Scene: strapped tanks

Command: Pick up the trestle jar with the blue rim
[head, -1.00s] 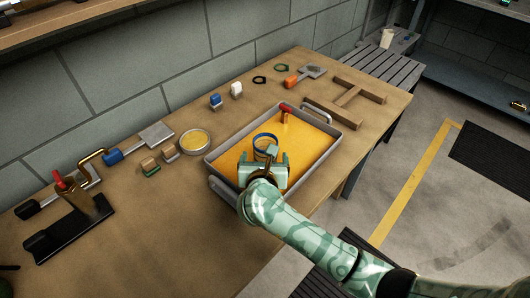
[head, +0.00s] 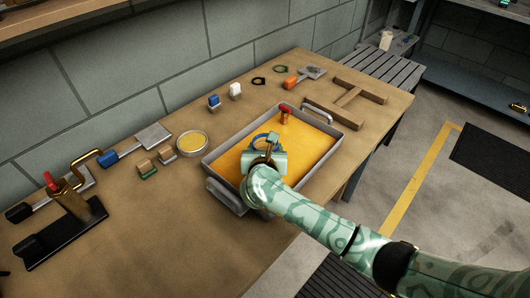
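The blue rim (head: 255,142) shows as a ring in the tray, just beyond my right gripper (head: 268,146). The jar body under it is mostly hidden by the gripper. The gripper reaches over the tray from the right and overlaps the rim's right side in the picture. Its fingers are small and partly hidden, so I cannot tell whether they are open or closed on the jar. The grey tray (head: 222,148) has a yellow-orange floor. My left gripper is not in view.
A red-topped item (head: 285,111) stands near the tray's far side. A round yellow dish (head: 193,142), small blocks and a red-handled stand (head: 68,215) are to the left.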

